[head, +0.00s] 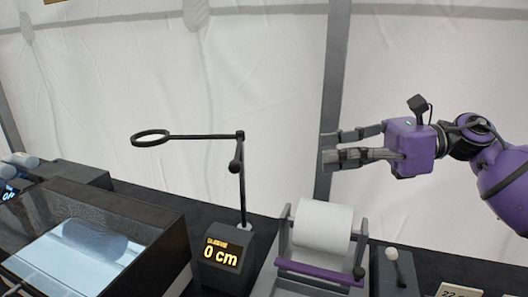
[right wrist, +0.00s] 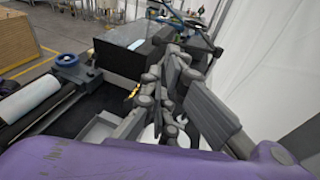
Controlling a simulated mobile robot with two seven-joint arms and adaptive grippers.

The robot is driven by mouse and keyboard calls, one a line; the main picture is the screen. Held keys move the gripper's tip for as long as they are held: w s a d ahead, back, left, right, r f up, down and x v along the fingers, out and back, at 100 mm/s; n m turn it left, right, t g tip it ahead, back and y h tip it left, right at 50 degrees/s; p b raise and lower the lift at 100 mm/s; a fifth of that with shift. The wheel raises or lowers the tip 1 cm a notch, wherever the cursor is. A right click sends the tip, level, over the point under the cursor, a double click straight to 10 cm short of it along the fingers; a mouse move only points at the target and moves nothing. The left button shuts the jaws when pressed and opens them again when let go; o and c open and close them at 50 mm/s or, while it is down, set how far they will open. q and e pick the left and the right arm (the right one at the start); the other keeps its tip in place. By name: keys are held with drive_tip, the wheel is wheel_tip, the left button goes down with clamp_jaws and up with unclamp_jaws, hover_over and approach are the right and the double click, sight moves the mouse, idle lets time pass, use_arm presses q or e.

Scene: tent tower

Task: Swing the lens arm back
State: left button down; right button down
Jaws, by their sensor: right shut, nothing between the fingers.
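The lens arm is a thin black bar (head: 205,137) on a black post (head: 242,195), with a ring-shaped lens (head: 151,138) at its left end. It reaches out to the left, over the area beside the lit box. The post rises from a dark base (head: 222,262) whose orange display reads 0 cm. My right gripper (head: 327,148) is to the right of the post at about the bar's height, clear of the arm, its fingers pointing left. It is shut and empty; its fingers also fill the middle of the right wrist view (right wrist: 172,75). My left gripper is not in view.
A white paper roll (head: 322,226) on a stand with a purple bar (head: 320,271) sits below my right gripper. A black box with a lit window (head: 75,252) stands at left. A white-knobbed lever (head: 392,254) stands at right. A tent pole (head: 335,90) rises behind.

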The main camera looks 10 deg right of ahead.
approach(238, 163)
drive_tip(key=w+f+x, duration=0.1)
drive_tip(key=x, duration=0.4)
drive_tip(key=shift+a+p, duration=0.55)
drive_tip(key=shift+a, duration=0.1)
drive_tip(key=x, duration=0.4)
drive_tip(key=r+x, duration=0.1)
drive_tip(key=x, duration=0.1)
drive_tip(key=shift+s+a+p, duration=0.2)
drive_tip(key=shift+s+p, duration=0.15)
drive_tip(key=shift+d, duration=0.1)
